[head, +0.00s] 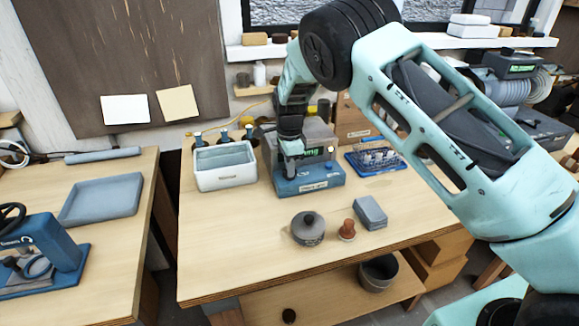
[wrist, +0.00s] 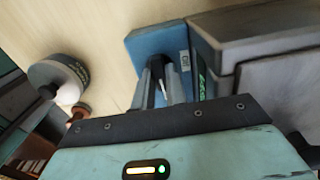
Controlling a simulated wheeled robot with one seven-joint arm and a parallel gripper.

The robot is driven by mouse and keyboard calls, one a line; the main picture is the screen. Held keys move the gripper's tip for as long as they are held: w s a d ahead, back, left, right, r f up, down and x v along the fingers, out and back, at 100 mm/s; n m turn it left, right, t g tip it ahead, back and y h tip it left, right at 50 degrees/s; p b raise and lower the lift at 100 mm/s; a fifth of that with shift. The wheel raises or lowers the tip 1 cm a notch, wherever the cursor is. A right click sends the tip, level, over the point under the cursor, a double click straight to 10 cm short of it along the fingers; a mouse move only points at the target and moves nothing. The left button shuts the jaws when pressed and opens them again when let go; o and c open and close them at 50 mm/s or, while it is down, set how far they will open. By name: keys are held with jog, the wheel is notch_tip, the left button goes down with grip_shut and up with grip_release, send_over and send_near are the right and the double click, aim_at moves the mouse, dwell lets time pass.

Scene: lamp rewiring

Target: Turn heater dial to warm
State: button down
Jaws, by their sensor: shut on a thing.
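The heater (head: 309,187) is a grey box on a blue base near the back of the wooden table. Its blue base also shows in the wrist view (wrist: 150,42), with the grey box on the right. My gripper (head: 291,147) reaches down onto the top of the blue base, in front of the box. In the wrist view my gripper (wrist: 165,80) has its fingers close together over the base, shut on the dial. The dial is mostly hidden by the fingers, so its setting cannot be read. Green lettering shows on the box's front.
A white bin (head: 226,178) with blue-topped bottles behind it stands left of the heater. A blue rack (head: 375,160) is on the right. The front left of the table is clear.

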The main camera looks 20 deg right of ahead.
jog(key=shift+w+r, duration=0.1)
jog(key=c, duration=1.4)
grip_release()
jog(key=shift+c, duration=0.2)
notch_tip(320, 180, up, 17)
jog(key=b, duration=0.3)
jog(key=shift+r+b, duration=0.15)
jog(key=shift+b, duration=0.15)
jog(key=s+a+n, duration=0.3)
jog(key=s+n, duration=0.3)
jog(key=s, duration=0.5)
jog(key=s+a+n+y, duration=0.1)
jog(key=s+a+n, duration=0.2)
jog(key=s+n, duration=0.6)
jog(key=s+a+n, duration=0.4)
jog(key=s, duration=0.9)
jog(key=s+d+f+n, duration=0.2)
jog(key=s+n, duration=0.1)
jog(key=s, duration=0.2)
jog(key=s+d+f+n, duration=0.1)
jog(key=s+n, duration=0.2)
jog(key=s, duration=0.2)
jog(key=shift+s+d+f+n, duration=0.15)
jog(key=shift+d+f+n, duration=0.2)
jog(key=shift+f+n, duration=0.05)
